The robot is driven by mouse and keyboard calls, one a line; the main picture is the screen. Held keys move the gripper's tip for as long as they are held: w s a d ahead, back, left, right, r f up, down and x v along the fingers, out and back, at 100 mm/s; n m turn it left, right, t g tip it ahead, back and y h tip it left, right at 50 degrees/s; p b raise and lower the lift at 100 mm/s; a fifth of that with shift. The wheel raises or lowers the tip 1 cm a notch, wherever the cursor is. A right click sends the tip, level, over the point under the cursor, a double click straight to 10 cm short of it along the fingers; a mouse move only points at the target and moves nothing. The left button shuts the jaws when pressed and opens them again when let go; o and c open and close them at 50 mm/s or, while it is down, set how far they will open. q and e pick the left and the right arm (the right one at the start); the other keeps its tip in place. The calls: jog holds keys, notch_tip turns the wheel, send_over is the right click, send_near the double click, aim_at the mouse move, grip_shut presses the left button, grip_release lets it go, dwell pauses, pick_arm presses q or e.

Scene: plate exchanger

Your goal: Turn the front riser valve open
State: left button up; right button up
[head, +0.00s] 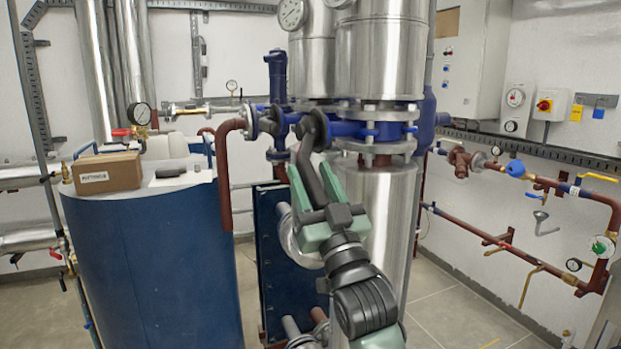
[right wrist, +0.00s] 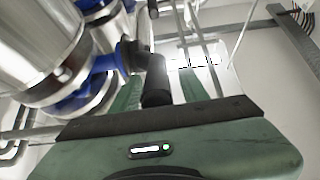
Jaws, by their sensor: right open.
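The front riser valve (head: 372,131) is a blue body between grey flanges on the thick silver riser. Its dark lever (head: 307,165) bends out to the left and hangs down, with its grip end towards my right gripper (head: 312,172). My right gripper is open, with one green finger on each side of the lever. In the right wrist view, the dark lever (right wrist: 156,82) stands between the two green fingers, apparently not clamped; I cannot tell whether either finger touches it. My left gripper is not in view.
Another blue valve (head: 278,120) and red-brown pipes lie just left of the riser. A blue tank (head: 150,265) with a cardboard box (head: 107,172) on it stands at the left. Pipes with small valves and gauges line the right wall. Floor is clear right of the riser.

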pick_arm(q)
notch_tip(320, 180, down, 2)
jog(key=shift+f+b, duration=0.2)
jog(key=shift+b, duration=0.85)
pick_arm(e)
jog(key=v, duration=0.7)
jog(key=shift+f, duration=0.25)
jog(key=shift+s, duration=0.1)
